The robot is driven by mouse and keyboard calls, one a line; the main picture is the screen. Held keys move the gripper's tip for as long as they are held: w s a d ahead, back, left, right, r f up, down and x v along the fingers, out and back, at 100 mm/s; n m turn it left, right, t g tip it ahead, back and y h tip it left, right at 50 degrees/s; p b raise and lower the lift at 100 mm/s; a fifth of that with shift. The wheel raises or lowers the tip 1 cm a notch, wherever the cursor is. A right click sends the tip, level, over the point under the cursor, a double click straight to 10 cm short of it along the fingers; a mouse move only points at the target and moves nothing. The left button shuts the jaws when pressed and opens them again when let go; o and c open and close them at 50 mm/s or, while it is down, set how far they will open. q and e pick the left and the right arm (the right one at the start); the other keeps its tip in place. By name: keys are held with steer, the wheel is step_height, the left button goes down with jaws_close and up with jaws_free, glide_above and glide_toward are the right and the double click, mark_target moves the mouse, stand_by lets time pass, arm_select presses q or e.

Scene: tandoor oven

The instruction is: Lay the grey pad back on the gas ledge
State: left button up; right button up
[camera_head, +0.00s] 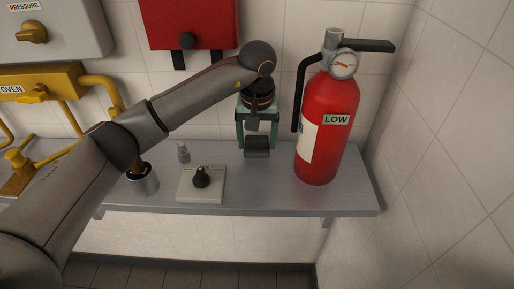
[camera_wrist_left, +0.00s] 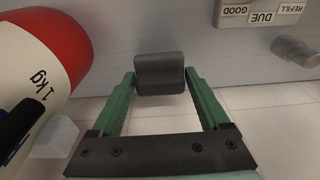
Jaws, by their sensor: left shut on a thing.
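The grey pad (camera_head: 257,147) is a small dark block with rounded edges. It is between the green fingertips of my left gripper (camera_head: 257,138), which is shut on it. In the left wrist view the pad (camera_wrist_left: 160,74) sits between the two finger ends, with the grey ledge behind it. The gripper points down over the back part of the grey metal ledge (camera_head: 240,194), left of the fire extinguisher. I cannot tell whether the pad touches the ledge. My right gripper is not in view.
A red fire extinguisher (camera_head: 325,130) stands close to the right of the pad. A pale plate with a black knob (camera_head: 202,184), a small grey piece (camera_head: 183,152) and a metal cup (camera_head: 144,182) are on the left. A red box (camera_head: 190,22) hangs above. The ledge's front right is clear.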

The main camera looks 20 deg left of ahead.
mark_target(257, 152)
arm_select(q)
steer(key=shift+f, duration=0.8)
steer(key=shift+r, duration=0.15)
steer(key=o, duration=1.4)
step_height(257, 152, up, 12)
steer(key=s, duration=0.1)
steer(key=shift+s+d, duration=0.2)
steer(key=shift+d, duration=0.05)
